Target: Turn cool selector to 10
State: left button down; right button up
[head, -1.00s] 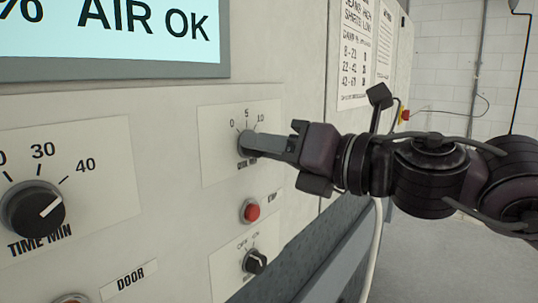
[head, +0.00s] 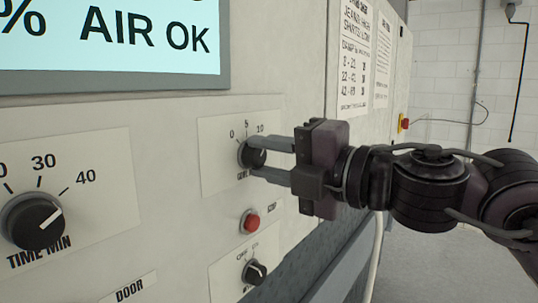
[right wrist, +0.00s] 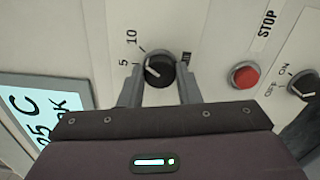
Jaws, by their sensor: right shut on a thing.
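The cool selector (head: 254,157) is a small black round knob on a pale plate marked 0, 5 and 10. It also shows in the right wrist view (right wrist: 160,70), where its white pointer line lies on the side toward the 5; its exact reading is hard to tell. My right gripper (head: 252,156) comes in from the right and is shut on the knob. One grey finger is above it and one below in the head view. In the right wrist view the fingers lie on either side of the knob. My left gripper is not in view.
Below the selector are a red stop button (head: 250,222) and a small black off/on knob (head: 254,271). A larger time knob (head: 34,223) is at the left. A lit display (head: 110,40) is above. Open floor lies at the right.

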jog(key=shift+m, duration=0.7)
jog(key=o, duration=1)
jog(key=b+v, duration=0.2)
jog(key=v, duration=0.5)
jog(key=shift+s+d+f+b, duration=0.1)
jog(key=shift+s+d+b, duration=0.1)
jog(key=shift+d+b, duration=0.15)
